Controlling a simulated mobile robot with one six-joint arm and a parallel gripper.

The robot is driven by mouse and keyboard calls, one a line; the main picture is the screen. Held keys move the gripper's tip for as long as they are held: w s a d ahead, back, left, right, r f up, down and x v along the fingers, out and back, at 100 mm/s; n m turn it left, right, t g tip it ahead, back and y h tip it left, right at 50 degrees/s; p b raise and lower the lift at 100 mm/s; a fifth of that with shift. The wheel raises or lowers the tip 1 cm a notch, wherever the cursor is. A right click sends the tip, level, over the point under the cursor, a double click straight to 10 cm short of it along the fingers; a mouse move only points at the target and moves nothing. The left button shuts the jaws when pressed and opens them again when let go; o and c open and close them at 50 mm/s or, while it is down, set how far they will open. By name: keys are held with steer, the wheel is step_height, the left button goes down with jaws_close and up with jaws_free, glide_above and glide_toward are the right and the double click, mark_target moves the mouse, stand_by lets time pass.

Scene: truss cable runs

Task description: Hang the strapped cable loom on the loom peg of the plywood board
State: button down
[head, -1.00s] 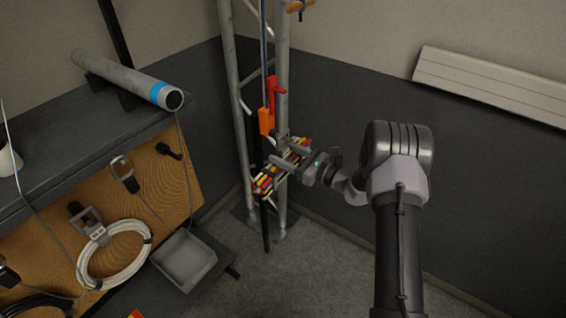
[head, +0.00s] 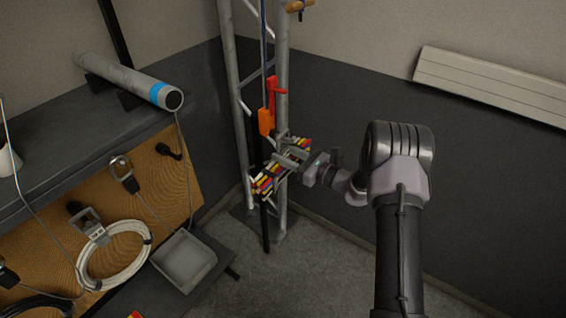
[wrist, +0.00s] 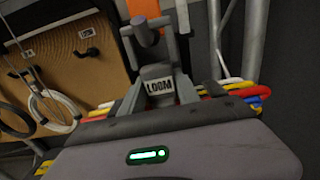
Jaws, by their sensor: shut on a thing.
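The strapped cable loom (head: 267,184) is a bundle of red, yellow, white and black cables, held off the floor in front of the truss. My gripper (head: 288,159) is shut on its grey holder. In the wrist view a LOOM label (wrist: 158,86) faces me on the holder, and coloured cable ends (wrist: 247,92) stick out at the side. The plywood board (head: 150,190) is at the left, below the dark shelf. A bare black peg (head: 168,151) stands near its upper right; its label is unreadable. The loom is well apart from the board.
A metal truss (head: 282,90) stands close behind the loom, with an orange and red clamp (head: 267,118) on it. A white cable coil (head: 113,255) and a grey hook (head: 122,170) hang on the board. A grey tray (head: 184,258) lies below it. A tube (head: 125,78) rests above.

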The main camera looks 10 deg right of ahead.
steer(key=shift+r, duration=0.25)
steer(key=shift+r+p, duration=0.85)
steer(key=shift+r, duration=0.35)
steer(key=shift+f, duration=0.2)
steer(key=shift+f+b, duration=0.15)
steer(key=shift+b, duration=0.2)
steer(key=r+v, duration=0.1)
steer(key=v, duration=0.8)
steer(key=shift+d+r, duration=0.15)
steer(key=shift+r, duration=0.15)
steer(key=shift+s, duration=0.15)
stand_by(0.4)
